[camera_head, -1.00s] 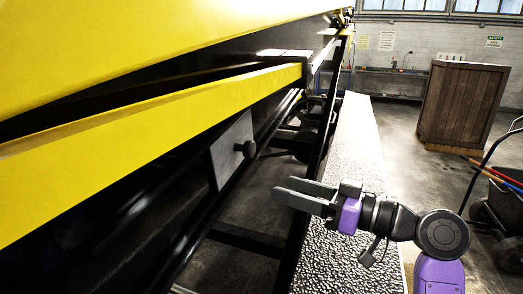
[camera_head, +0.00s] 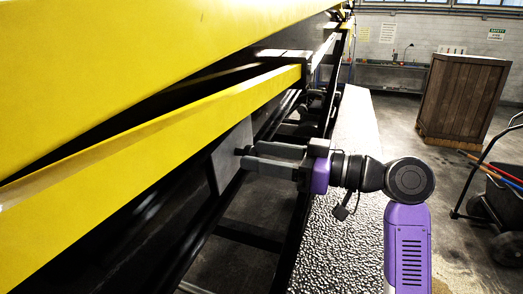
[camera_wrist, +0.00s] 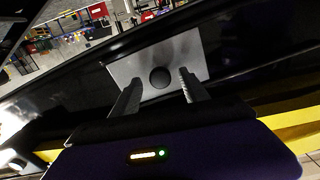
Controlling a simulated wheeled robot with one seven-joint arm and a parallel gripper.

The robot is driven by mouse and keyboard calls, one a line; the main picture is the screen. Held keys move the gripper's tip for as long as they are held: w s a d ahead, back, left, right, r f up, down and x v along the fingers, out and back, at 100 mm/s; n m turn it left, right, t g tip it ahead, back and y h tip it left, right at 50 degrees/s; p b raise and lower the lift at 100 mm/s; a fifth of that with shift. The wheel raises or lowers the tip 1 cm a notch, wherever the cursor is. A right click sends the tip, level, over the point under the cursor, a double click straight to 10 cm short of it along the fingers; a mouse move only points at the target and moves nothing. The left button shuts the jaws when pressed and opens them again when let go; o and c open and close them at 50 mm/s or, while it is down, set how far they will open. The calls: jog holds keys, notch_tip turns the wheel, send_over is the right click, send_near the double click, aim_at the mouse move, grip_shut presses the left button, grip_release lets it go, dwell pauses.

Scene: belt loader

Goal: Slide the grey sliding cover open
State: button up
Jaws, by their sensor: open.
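The grey sliding cover (camera_head: 229,158) is a flat plate on the dark side of the yellow loader, below the yellow beam. It also shows in the wrist view (camera_wrist: 188,52), with a round dark knob (camera_wrist: 160,77) near its middle. My gripper (camera_head: 250,156) is open, its two fingers pointing left at the cover. In the wrist view my fingers (camera_wrist: 157,90) stand either side of the knob, apart from each other. In the head view the fingers partly hide the knob. I cannot tell whether they touch the plate.
The yellow beam (camera_head: 150,140) runs just above the cover and my gripper. A rough, light walkway (camera_head: 345,220) lies below my arm. A wooden crate (camera_head: 462,98) and a dark cart (camera_head: 500,205) stand to the right on open floor.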

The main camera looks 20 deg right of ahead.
jog(key=shift+w+a, duration=0.15)
jog(key=shift+c, duration=0.4)
grip_shut()
dwell(1.0)
